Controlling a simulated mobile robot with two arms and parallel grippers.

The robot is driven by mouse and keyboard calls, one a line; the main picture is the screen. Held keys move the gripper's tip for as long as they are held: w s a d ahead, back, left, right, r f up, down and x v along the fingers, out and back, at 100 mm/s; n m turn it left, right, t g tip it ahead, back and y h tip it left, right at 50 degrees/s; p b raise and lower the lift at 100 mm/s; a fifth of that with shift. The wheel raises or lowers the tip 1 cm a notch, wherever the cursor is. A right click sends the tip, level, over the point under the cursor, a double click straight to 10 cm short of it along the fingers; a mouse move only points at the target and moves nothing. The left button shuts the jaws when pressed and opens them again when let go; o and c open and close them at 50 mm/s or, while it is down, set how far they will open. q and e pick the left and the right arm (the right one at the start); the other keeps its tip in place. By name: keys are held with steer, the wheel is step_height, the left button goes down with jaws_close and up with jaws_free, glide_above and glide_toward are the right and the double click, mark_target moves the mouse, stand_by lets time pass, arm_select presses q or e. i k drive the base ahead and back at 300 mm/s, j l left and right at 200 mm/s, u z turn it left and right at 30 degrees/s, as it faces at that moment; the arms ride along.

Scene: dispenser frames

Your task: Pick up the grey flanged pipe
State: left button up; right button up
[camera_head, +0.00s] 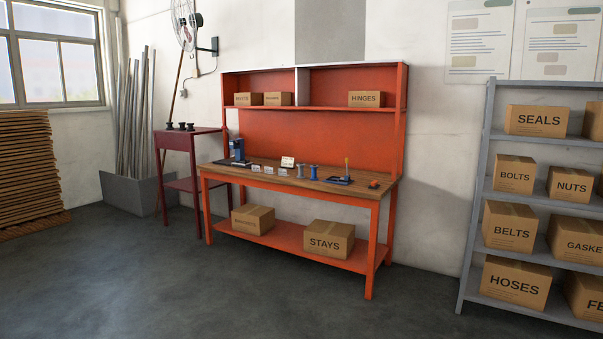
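A small grey spool-shaped piece with wider ends, which looks like the grey flanged pipe (300,171), stands upright on the wooden top of the orange workbench (225,171). A similar blue flanged piece (313,172) stands just to its right. They look close together but apart. Both are small in the picture, so fine detail is unclear. Neither of my grippers is in view.
Small cards (269,171), a blue device (237,150) and a dark blue tray (340,181) are on the bench. A dark red side table (190,132) stands left, a grey shelf (478,190) with boxes right. The floor (200,290) in front is clear.

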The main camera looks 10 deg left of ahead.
mark_target(300, 167)
steer(key=i, duration=4.3)
steer(key=j+u, duration=0.05)
steer(key=j, duration=0.05)
